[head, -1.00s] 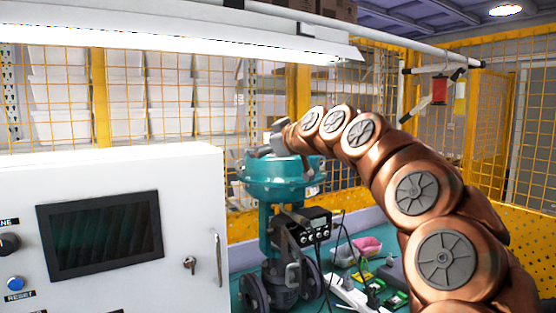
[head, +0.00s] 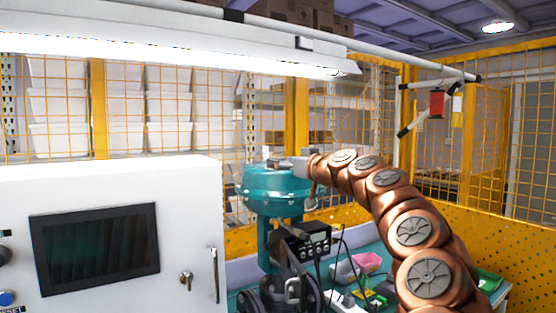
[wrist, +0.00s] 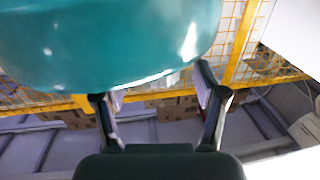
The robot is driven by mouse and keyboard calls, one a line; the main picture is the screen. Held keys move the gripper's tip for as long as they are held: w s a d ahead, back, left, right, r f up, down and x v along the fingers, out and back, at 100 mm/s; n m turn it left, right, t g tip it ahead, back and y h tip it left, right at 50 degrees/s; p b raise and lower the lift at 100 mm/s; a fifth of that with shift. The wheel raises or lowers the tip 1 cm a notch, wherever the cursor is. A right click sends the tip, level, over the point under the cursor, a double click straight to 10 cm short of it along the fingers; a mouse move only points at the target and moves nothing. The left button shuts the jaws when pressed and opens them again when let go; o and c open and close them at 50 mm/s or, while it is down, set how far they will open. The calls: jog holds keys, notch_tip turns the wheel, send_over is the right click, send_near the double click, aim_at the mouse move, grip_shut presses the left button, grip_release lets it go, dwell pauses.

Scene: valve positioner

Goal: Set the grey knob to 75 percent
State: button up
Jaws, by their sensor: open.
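The valve has a teal actuator dome (head: 277,185), and a dark positioner box (head: 315,243) with small pale round parts on its front hangs below it at the right. I cannot make out the grey knob or its setting in either view. My gripper (head: 275,163) is at the top of the dome in the head view, small and partly lost against it. In the wrist view the two fingers of my gripper (wrist: 158,90) are spread apart with nothing between them. The teal dome (wrist: 110,40) fills the upper part of that view, just beyond the fingertips.
A white cabinet (head: 190,230) with a dark screen (head: 95,248) stands at the left. Yellow mesh fencing (head: 295,100) closes the back. A long lamp (head: 180,45) hangs above.

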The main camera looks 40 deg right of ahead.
jog(key=shift+w+p, duration=0.3)
jog(key=shift+w, duration=1.1)
jog(key=c, duration=1.2)
